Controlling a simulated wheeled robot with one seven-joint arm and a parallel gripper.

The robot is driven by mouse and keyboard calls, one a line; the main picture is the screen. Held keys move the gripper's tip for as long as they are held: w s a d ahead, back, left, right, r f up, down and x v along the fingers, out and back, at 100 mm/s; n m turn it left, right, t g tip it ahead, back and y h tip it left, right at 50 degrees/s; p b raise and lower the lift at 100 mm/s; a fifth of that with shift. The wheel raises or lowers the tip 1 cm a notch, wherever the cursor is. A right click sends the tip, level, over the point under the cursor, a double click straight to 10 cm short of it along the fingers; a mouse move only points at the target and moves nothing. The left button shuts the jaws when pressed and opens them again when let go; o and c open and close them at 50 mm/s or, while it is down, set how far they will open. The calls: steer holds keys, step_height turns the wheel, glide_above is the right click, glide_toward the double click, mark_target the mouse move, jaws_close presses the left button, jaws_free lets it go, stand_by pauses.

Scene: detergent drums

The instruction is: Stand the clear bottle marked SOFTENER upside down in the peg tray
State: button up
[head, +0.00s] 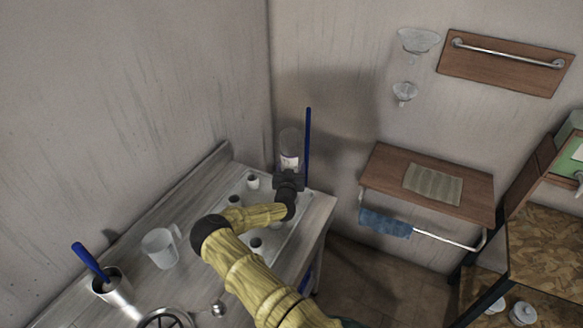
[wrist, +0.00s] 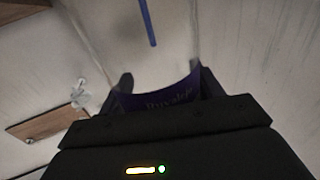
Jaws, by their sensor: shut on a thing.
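My gripper (head: 288,181) is shut on a clear bottle (head: 290,143) at the far right end of the counter. The bottle stands up from the jaws, above the peg tray's far end. Its label is pale and purple in the head view. In the wrist view the bottle (wrist: 165,55) fills the space beyond the black jaws, with a purple label (wrist: 160,97) between them. The lettering is too blurred to read, and I cannot tell which end is the cap.
A blue rod (head: 308,135) stands just right of the bottle. A clear mug (head: 160,247) and a metal cup (head: 117,290) with a blue-handled tool are on the counter's left. A wooden wall shelf (head: 390,175) is to the right. Walls close in behind the tray.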

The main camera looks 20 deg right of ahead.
steer(key=o, duration=1.1)
steer(key=shift+c, duration=0.2)
steer(key=b+v, duration=0.4)
steer(key=v, duration=1.3)
steer(key=shift+s, duration=0.15)
